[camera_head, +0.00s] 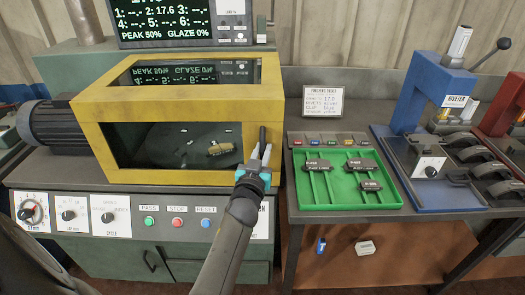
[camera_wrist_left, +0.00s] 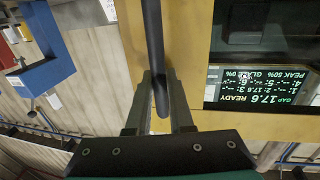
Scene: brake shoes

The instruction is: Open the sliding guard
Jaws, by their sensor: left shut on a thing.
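The sliding guard (camera_head: 92,108) is a yellow frame with clear panels over the grinding machine. Its front covers the machine's opening, so it looks closed. A dark upright handle bar (camera_head: 262,138) stands at the right end of its front. My left gripper (camera_head: 261,157) is shut on this handle, with one finger on each side. In the left wrist view, the handle bar (camera_wrist_left: 153,40) runs down between the two fingers of the gripper (camera_wrist_left: 159,98). Through the front panel, a small tan piece (camera_head: 220,148) shows inside. My right gripper is out of view.
A control panel with dials and buttons (camera_head: 178,222) lies below the guard. A display (camera_head: 180,22) stands behind it. To the right, a bench holds a green tray (camera_head: 347,200) with several dark parts and a blue riveter (camera_head: 440,75). A grey motor (camera_head: 55,122) sits at the left.

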